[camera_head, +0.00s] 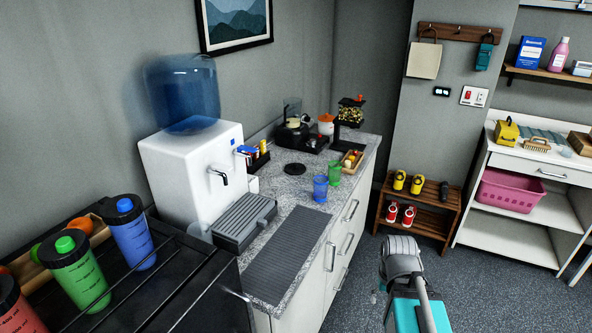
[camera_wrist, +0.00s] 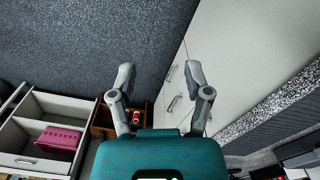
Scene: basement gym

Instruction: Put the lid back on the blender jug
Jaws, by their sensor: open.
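What looks like the blender jug (camera_head: 292,110) stands at the back of the speckled counter, on a dark base in a black tray. It is clear, with something pale inside, and small in view. A flat dark round disc (camera_head: 295,168), which looks like the lid, lies on the counter in front of it. My gripper (camera_wrist: 158,73) is open and empty in the wrist view, its two fingers spread above the floor. My arm shows at the lower right of the head view, off the counter's front and well apart from disc and jug.
Blue (camera_head: 320,189) and green (camera_head: 334,173) cups stand near the counter's front edge. A white water dispenser (camera_head: 190,165) stands left, and a dispenser with a yellowish fill (camera_head: 350,112) right. A shoe rack (camera_head: 420,208) stands beyond. Carpet is clear around my arm.

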